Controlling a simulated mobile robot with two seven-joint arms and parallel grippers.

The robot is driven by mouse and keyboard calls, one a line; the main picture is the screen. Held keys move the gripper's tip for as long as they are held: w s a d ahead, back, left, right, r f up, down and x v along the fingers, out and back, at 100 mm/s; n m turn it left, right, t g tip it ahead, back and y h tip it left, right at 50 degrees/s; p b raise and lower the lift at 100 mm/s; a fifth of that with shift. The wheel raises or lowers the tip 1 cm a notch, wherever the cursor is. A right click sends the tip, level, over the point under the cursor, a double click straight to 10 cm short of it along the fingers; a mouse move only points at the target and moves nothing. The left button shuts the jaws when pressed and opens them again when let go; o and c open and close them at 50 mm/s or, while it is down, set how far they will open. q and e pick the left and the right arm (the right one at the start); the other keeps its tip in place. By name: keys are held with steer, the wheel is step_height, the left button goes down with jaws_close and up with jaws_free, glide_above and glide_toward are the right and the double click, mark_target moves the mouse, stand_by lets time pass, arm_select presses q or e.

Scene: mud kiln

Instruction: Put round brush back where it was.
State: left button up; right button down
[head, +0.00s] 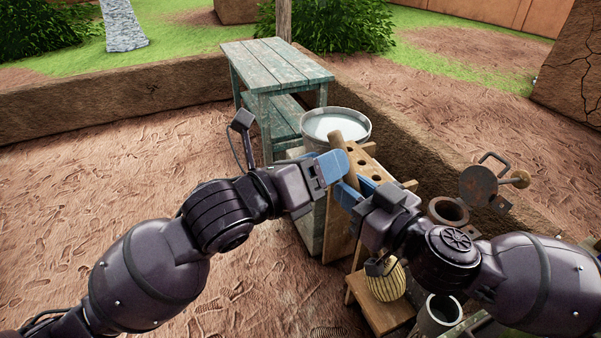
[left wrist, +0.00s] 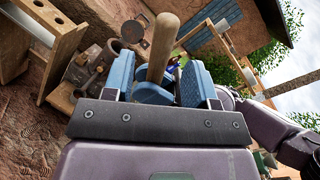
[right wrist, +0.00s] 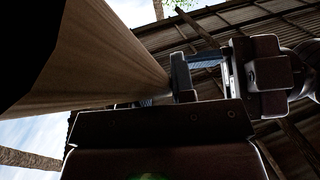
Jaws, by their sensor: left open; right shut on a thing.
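The round brush has a wooden handle (head: 336,140). A pale striped bundle (head: 386,284), in line below it, looks like its bristle head, though my right arm hides the join. My right gripper (head: 352,193) is shut on the handle. My left gripper (head: 336,166) is open, with the handle between its fingers; in the left wrist view the handle (left wrist: 163,50) rises between those fingers (left wrist: 157,85), with a blue finger of my right gripper close by. In the right wrist view, a large tan cone (right wrist: 85,60), apparently part of the brush, fills the left.
A wooden rack (head: 367,160) with holes in its top stands just behind the grippers, beside a bucket (head: 362,126) of pale liquid. A green table (head: 275,62) stands farther back. The ground at left is clear.

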arm_select(q)
steer(key=x, duration=0.6)
steer(key=c, duration=0.9)
jaws_close()
arm_select(e)
steer(key=c, duration=0.9)
jaws_free()
steer(key=shift+s, duration=0.1)
arm_select(q)
steer(key=shift+d, duration=0.1)
arm_select(e)
steer(key=shift+s+a, duration=0.15)
steer(key=shift+s, duration=0.05)
